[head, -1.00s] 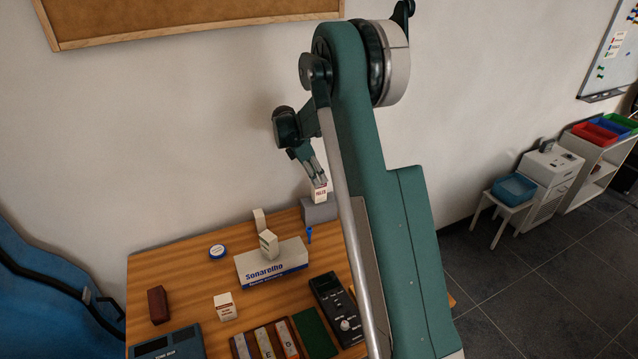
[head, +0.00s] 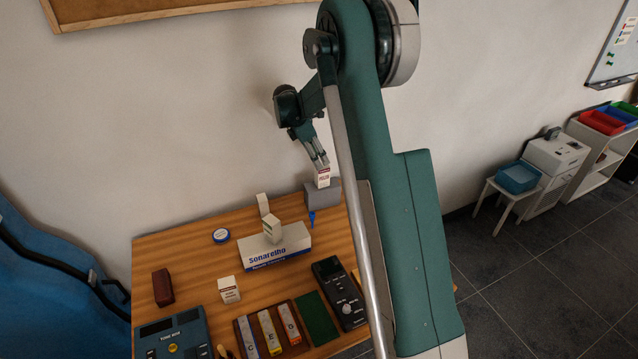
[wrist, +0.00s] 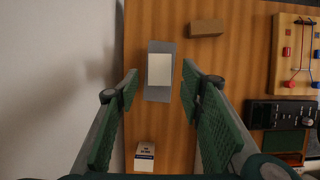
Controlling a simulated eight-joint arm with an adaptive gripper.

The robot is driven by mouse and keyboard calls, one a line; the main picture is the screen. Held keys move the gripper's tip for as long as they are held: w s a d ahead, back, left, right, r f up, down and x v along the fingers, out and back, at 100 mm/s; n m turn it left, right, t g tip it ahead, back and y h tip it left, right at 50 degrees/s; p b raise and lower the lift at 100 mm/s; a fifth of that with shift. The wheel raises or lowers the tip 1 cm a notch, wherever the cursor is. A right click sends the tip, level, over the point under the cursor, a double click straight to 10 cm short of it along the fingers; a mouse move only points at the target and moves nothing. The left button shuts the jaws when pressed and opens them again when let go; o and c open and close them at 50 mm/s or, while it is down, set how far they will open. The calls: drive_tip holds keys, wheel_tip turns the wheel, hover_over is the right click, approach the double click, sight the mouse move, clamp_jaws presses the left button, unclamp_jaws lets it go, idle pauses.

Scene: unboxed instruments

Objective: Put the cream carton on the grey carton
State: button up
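The cream carton (head: 323,178), with a red label, is on top of the grey carton (head: 322,194) at the back of the table. In the wrist view its pale top (wrist: 160,70) lies within the outline of the grey carton (wrist: 157,95). My gripper (head: 319,163) is just above the cream carton. In the wrist view the two fingers of my gripper (wrist: 160,82) stand apart, with a clear gap on each side of the cream carton. It appears upright.
A blue item (head: 311,219) is near the grey carton. A brown block (wrist: 207,27) lies nearby. The wall (wrist: 55,80) is close on the left.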

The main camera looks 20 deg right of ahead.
drive_tip(key=s+a+r+m+t+y, duration=0.15)
drive_tip(key=s+a+r+m, duration=0.35)
drive_tip(key=s+r, duration=0.55)
drive_tip(key=s+a+r+m+t+y, duration=0.1)
drive_tip(key=s+a+r+m+t, duration=0.15)
drive_tip(key=s+a+r, duration=0.65)
drive_tip(key=s+a+m+t, duration=0.1)
drive_tip(key=s+a+m, duration=0.1)
drive_tip(key=s, duration=0.8)
drive_tip(key=s+a+f+m+t+y, duration=0.1)
drive_tip(key=s+a+m, duration=0.2)
drive_tip(key=s, duration=0.8)
drive_tip(key=s+a+m+t+y, duration=0.1)
drive_tip(key=s+m, duration=0.4)
drive_tip(key=s, duration=0.5)
drive_tip(key=shift+s+a+f, duration=0.2)
drive_tip(key=shift+s+a, duration=0.1)
drive_tip(key=shift+a, duration=0.5)
